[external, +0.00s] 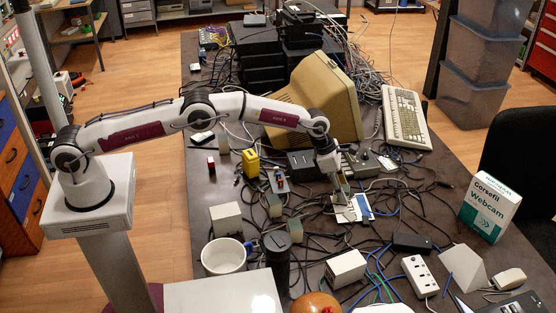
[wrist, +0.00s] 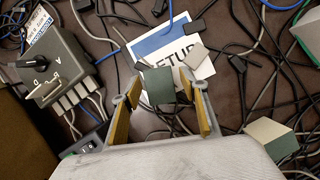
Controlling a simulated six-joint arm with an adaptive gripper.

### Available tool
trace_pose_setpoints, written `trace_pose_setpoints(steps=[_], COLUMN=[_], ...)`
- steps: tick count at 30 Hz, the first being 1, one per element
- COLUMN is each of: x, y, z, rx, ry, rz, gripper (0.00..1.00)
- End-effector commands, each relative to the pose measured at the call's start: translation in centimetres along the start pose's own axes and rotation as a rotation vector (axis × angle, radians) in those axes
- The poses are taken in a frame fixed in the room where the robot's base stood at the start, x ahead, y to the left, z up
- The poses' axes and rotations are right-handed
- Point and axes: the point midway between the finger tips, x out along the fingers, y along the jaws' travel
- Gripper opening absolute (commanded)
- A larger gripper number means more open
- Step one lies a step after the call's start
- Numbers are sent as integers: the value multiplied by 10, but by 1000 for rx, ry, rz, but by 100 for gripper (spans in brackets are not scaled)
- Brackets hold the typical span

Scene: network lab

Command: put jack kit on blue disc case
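The blue disc case (external: 362,205) is a flat white sleeve with a blue band, lying on the dark table under my gripper. In the wrist view the blue disc case (wrist: 152,47) shows the letters "ETUP". In the external view my gripper (external: 341,190) is low over the case's left part.
Loose cables cover much of the table around the case. A grey switch box (wrist: 58,65) stands left of my gripper, and another beige-green block (wrist: 272,138) lies to the right. A beige monitor (external: 335,95) stands behind, with a white adapter (external: 345,267) in front.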

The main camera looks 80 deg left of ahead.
Motion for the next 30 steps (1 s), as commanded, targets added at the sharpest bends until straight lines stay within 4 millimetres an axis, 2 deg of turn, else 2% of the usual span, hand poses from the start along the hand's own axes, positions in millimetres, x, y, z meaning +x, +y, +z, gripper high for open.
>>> trace_pose_setpoints(steps=[14, 30], x=[-14, -63], y=[0, 0], z=[2, 2], rx=[0, 0], ry=[0, -1], rz=[0, 0], gripper=[44, 44])
